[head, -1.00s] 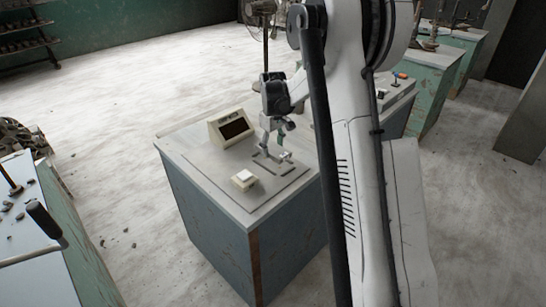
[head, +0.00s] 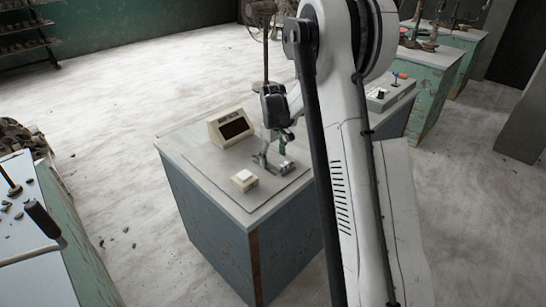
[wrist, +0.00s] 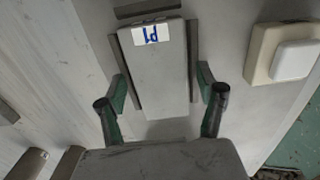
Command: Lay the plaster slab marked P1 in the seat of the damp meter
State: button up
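The plaster slab marked P1 (wrist: 160,75) is a pale grey block with a white label and blue lettering, seen in the wrist view. It lies lengthwise between the dark side rails of the seat (wrist: 193,42), with the seat's end bar beyond its labelled end. I cannot tell how flat it rests. My gripper (wrist: 161,88) is open, its green-padded fingers standing on either side of the slab with gaps to it. In the head view my gripper (head: 270,158) is low over the bench top, hiding most of the seat. The damp meter's cream display box (head: 231,129) stands behind it.
A cream box with a white push button (head: 244,180) stands on the bench (head: 200,172), close by the seat; it also shows in the wrist view (wrist: 292,60). Another bench with a control box (head: 390,92) stands behind my arm.

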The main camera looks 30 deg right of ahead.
aim_at(273, 157)
jog(key=shift+r, duration=0.1)
notch_tip(273, 157, up, 12)
jog(key=f+p, duration=0.1)
jog(key=s+a+r+t, duration=0.2)
jog(key=s+a+r, duration=0.5)
jog(key=r, duration=0.2)
jog(key=s+a+r+m+t, duration=0.1)
jog(key=s+a+r, duration=0.2)
jog(key=s+a, duration=0.35)
jog(key=s+a+r+m+t, duration=0.1)
jog(key=s+a+r+t, duration=0.15)
jog(key=s, duration=0.75)
jog(key=s+a+f+m+t, duration=0.1)
jog(key=s+a+f, duration=0.3)
jog(key=s, duration=0.6)
jog(key=shift+a+f+t, duration=0.15)
jog(key=shift+t, duration=0.2)
jog(key=shift+s, duration=0.1)
